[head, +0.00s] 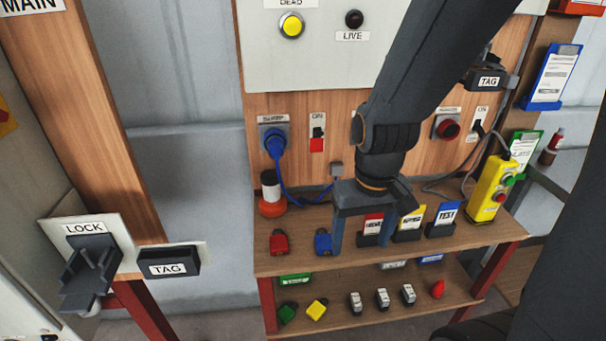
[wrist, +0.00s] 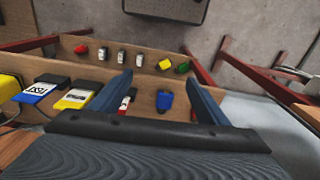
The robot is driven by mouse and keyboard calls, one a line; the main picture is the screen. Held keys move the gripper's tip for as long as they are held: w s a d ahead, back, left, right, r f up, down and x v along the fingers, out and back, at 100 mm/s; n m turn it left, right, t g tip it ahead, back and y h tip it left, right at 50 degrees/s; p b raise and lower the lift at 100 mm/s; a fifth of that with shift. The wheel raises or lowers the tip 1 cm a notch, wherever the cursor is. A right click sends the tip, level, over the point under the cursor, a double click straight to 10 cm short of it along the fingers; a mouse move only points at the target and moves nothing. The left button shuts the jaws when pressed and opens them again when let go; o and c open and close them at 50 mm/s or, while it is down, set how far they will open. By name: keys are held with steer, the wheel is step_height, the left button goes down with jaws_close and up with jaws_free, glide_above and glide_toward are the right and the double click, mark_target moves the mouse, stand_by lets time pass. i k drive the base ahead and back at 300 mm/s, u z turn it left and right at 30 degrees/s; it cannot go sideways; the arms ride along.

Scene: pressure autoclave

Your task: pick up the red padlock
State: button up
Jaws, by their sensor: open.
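The red padlock (head: 279,242) stands on the upper shelf at its left part in the head view. The blue padlock (head: 323,242) stands just right of it, and it also shows between my fingers in the wrist view (wrist: 164,100). My gripper (head: 361,241) is open and empty, pointing down over the shelf, to the right of both padlocks in the head view. Its left finger is close beside the blue padlock; I cannot tell whether they touch.
A red and white cylinder (head: 270,195) and a blue plug cable stand behind the padlocks. The lower shelf (head: 330,319) holds several small items.

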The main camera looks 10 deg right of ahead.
mark_target(278, 244)
steer(key=z, duration=1.9)
steer(key=k, duration=0.7)
steer(key=u, duration=1.85)
